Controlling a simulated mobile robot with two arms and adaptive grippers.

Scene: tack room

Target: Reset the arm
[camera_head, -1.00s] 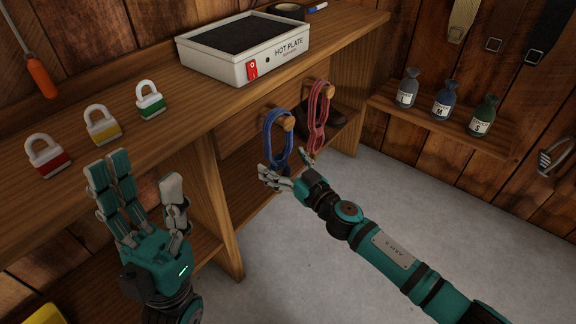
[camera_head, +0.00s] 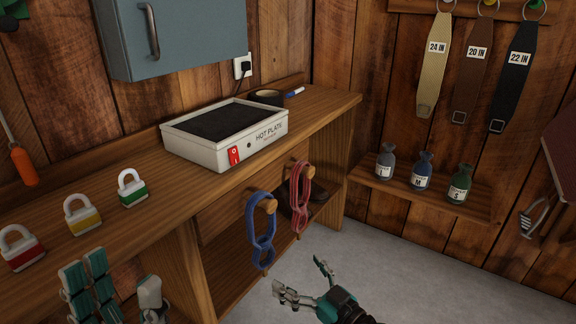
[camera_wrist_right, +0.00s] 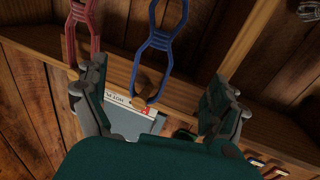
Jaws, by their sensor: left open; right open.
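My right gripper (camera_head: 303,282) is at the bottom middle of the head view, open and empty, in front of and below the hanging blue halter-like strap (camera_head: 261,238) and red strap (camera_head: 301,200). In the right wrist view my right gripper's fingers (camera_wrist_right: 158,105) are spread apart. The blue strap (camera_wrist_right: 160,45) shows between them and the red strap (camera_wrist_right: 80,28) is beyond the left finger. My left gripper (camera_head: 118,292) is open and empty at the bottom left of the head view, beside the bench; its lower part is cut off by the frame edge.
The wooden bench (camera_head: 205,192) holds a hot plate (camera_head: 215,150) and padlocks with red (camera_head: 20,254), yellow (camera_head: 84,218) and green (camera_head: 132,192) bands. A side shelf (camera_head: 425,200) holds three small sacks. Grey floor (camera_head: 420,280) is free at the lower right.

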